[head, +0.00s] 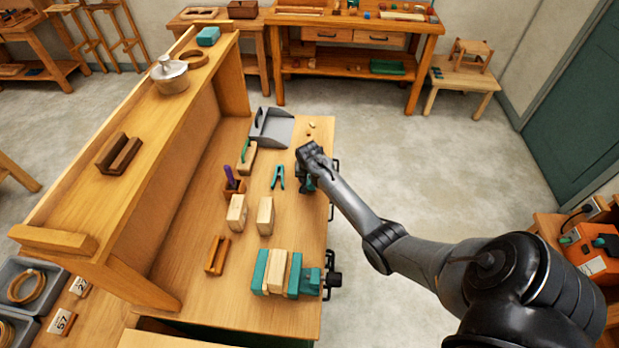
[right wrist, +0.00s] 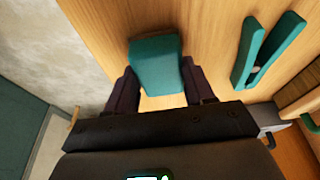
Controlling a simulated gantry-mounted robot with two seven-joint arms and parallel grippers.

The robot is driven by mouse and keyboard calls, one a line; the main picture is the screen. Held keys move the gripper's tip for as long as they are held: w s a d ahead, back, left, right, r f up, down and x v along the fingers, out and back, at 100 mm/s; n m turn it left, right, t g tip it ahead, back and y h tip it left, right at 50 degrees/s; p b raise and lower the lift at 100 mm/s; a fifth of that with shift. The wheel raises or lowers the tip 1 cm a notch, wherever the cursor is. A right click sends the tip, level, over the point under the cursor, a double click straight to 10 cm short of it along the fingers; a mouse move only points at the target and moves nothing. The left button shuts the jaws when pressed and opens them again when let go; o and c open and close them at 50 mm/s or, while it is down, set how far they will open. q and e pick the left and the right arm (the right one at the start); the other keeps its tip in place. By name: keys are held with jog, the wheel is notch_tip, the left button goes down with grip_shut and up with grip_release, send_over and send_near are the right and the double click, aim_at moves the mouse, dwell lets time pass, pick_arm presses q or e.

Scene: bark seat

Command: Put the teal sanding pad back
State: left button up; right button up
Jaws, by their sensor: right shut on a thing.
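The teal sanding pad (right wrist: 157,65) is a small teal block between the two dark fingers of my right gripper (right wrist: 159,80) in the right wrist view. The fingers are shut on its sides, over the wooden bench top near its edge. In the head view my right gripper (head: 308,172) is at the right edge of the bench and mostly hides the pad. Whether the pad touches the bench is hard to tell. A similar teal block (head: 208,36) lies at the far end of the raised shelf. My left gripper is not in view.
A teal spring clamp (head: 277,177) lies left of my right gripper. Two pale wood blocks (head: 265,216), a slotted wooden holder (head: 217,256) and a clamped teal-and-wood stack (head: 285,273) are nearer. A grey dustpan (head: 271,127) lies beyond. The shelf (head: 130,190) rises at left.

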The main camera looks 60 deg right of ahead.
jog(key=shift+f, duration=0.3)
jog(key=o, duration=1.5)
jog(key=shift+r+p, duration=0.65)
jog(key=shift+p, duration=0.05)
notch_tip(320, 180, up, 6)
jog(key=p, duration=0.6)
jog(key=shift+f, duration=0.15)
